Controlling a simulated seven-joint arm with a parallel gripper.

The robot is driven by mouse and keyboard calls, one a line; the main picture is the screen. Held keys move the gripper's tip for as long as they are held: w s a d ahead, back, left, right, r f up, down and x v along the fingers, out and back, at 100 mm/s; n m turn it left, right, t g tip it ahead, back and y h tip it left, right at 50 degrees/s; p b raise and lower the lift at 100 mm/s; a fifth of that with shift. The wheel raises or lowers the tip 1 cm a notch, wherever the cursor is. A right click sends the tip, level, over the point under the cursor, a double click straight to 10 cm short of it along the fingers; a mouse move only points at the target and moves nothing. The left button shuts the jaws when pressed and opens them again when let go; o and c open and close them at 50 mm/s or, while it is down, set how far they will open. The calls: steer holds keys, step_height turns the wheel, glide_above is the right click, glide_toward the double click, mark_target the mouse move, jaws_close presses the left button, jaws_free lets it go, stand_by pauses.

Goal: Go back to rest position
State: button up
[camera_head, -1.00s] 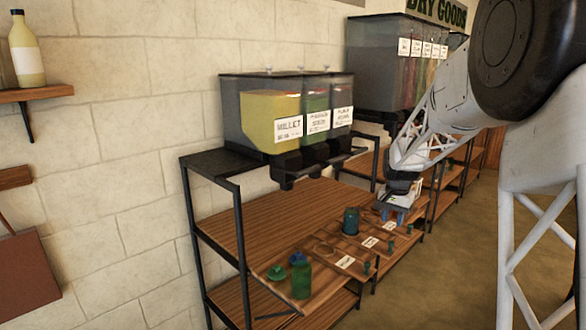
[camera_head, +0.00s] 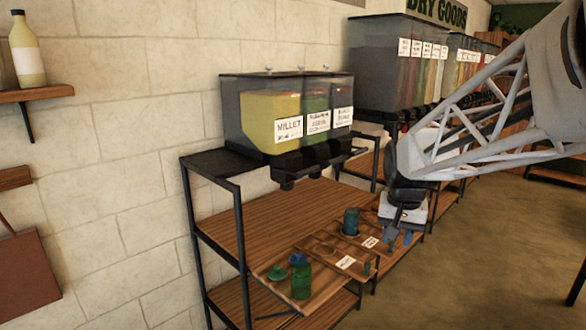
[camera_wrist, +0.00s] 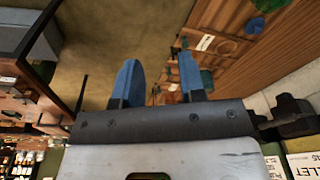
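My gripper (camera_head: 398,239) hangs at the right front of the near shelf, beside the tray area. In the wrist view its two blue fingers (camera_wrist: 160,78) are apart with nothing between them, so it is open and empty. A green jar with a blue top (camera_head: 301,280) stands upright at the shelf's front left. A green lid (camera_head: 277,272) lies beside it to the left. A teal jar (camera_head: 351,222) stands further back, left of my gripper and apart from it. The teal jar also shows partly behind a finger in the wrist view (camera_wrist: 207,80).
A bulk dispenser (camera_head: 290,110) with yellow, green and dark compartments stands on the black-framed shelf (camera_head: 225,210). Larger dispensers (camera_head: 385,70) stand behind. White labels (camera_head: 346,262) lie along the shelf front. The floor (camera_head: 480,270) at right is open.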

steer(key=s+a+f+n, duration=0.1)
steer(key=s+a, duration=0.1)
steer(key=s, duration=1)
steer(key=s+a+f+n+t, duration=0.1)
steer(key=s+a+f+n, duration=0.1)
steer(key=s, duration=1.1)
steer(key=shift+s+a+n, duration=0.15)
steer(key=shift+a+n, duration=0.1)
steer(key=shift+n, duration=0.05)
